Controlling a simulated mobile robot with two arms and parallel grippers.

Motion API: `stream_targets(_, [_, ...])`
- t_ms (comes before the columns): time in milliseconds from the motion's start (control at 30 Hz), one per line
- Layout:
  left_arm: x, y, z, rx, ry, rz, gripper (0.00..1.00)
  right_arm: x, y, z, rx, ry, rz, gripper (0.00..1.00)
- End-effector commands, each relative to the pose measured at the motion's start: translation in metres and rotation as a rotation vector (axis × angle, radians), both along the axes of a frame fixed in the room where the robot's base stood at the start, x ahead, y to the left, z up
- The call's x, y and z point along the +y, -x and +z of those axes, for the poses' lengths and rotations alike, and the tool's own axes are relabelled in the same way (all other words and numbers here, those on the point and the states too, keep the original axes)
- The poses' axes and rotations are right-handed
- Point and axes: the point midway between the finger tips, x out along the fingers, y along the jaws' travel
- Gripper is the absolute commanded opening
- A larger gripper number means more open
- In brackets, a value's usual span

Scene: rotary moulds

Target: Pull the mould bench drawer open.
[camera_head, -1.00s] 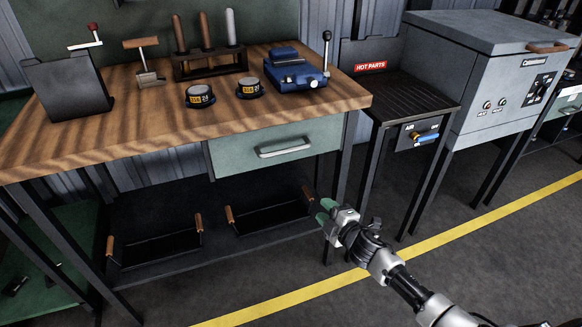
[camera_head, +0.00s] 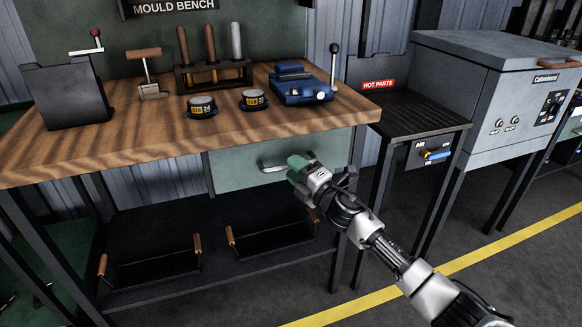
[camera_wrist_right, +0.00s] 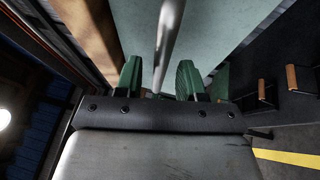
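The mould bench (camera_head: 130,138) has a wooden top. Its pale green drawer front (camera_head: 230,175) sits under the top, looks shut and also shows in the right wrist view (camera_wrist_right: 205,35). The drawer's metal handle (camera_head: 270,167) is partly hidden by my right gripper (camera_head: 298,170), which is at the handle's right end. In the right wrist view the green fingers of my right gripper (camera_wrist_right: 160,80) are apart. The handle bar (camera_wrist_right: 168,35) runs down toward the gap between them; I cannot tell whether it touches either finger. My left gripper is in neither view.
On the bench top stand a blue clamp device (camera_head: 300,88), two small round tins (camera_head: 202,107), a tool rack (camera_head: 213,75) and a grey box (camera_head: 65,95). A lower shelf (camera_head: 220,263) holds handled trays. A hot parts stand (camera_head: 425,105) is right of the bench.

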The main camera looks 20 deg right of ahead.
Motion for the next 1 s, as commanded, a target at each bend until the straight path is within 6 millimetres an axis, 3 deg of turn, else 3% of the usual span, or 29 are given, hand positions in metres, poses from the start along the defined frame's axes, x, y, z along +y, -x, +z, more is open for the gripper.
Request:
stream_targets(200, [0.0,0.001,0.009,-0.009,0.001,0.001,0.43,0.008,-0.015,0.002,0.0,-0.001,0.001,0.39])
stream_targets(467, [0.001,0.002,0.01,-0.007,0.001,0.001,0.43,0.008,-0.017,0.003,0.001,0.0,0.001,0.39])
stream_targets(733, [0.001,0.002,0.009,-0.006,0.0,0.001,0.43,0.008,-0.016,0.003,0.001,0.0,0.0,0.0])
stream_targets(1000, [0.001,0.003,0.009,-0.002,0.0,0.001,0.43,0.007,-0.016,0.002,0.002,0.0,0.0,0.0])
